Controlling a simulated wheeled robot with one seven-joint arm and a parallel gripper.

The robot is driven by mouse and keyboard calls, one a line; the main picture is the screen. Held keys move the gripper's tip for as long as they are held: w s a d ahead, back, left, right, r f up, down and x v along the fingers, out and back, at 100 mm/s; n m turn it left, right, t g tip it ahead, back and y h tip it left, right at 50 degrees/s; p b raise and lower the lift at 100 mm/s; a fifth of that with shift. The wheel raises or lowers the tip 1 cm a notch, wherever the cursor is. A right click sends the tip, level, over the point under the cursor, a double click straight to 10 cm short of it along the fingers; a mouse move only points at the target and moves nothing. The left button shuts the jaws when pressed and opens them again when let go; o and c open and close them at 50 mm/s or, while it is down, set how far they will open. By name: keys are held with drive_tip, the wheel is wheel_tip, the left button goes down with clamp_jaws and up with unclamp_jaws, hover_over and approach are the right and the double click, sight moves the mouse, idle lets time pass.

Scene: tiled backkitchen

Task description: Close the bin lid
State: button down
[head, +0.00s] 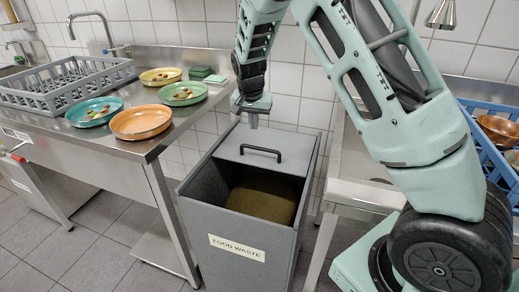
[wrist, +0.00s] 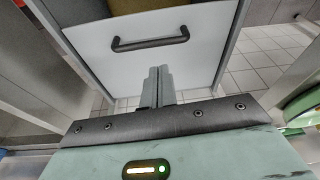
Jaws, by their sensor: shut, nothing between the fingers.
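The grey bin (head: 208,216), labelled FOOD WASTE, stands on the floor in the middle of the head view. Its flat grey lid (head: 240,140) covers only the rear part of the top; the front part is open and shows a brownish inside. A black bar handle (head: 262,153) is on the lid. In the wrist view the lid (wrist: 205,65) and handle (wrist: 150,43) lie beyond my fingers. My gripper (head: 254,122) is shut and empty, pointing down over the lid's rear, behind the handle. I cannot tell whether the fingertips (wrist: 158,72) touch the lid.
A steel counter (head: 175,128) at left holds a grey dish rack (head: 68,84) and several plates with food scraps, including an orange one (head: 140,121). Another steel counter stands close to the bin's right, with a blue crate (head: 490,150). A tiled wall is behind.

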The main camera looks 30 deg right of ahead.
drive_tip(key=w+d+f+m, duration=0.1)
drive_tip(key=w+d, duration=0.2)
drive_tip(key=d, duration=0.1)
hover_over(259, 155)
drive_tip(key=w+d, duration=0.2)
drive_tip(key=d, duration=0.1)
drive_tip(key=shift+h, duration=0.4)
drive_tip(key=f, duration=1)
drive_tip(key=shift+w, duration=0.2)
drive_tip(key=shift+s+a+r+p, duration=0.35)
drive_tip(key=shift+s+a, duration=0.1)
drive_tip(key=shift+a, duration=0.15)
drive_tip(key=shift+s+a+r+p, duration=0.3)
drive_tip(key=shift+s+a, duration=0.1)
drive_tip(key=shift+a, duration=0.15)
drive_tip(key=shift+s+a, duration=0.4)
drive_tip(key=shift+a, duration=0.05)
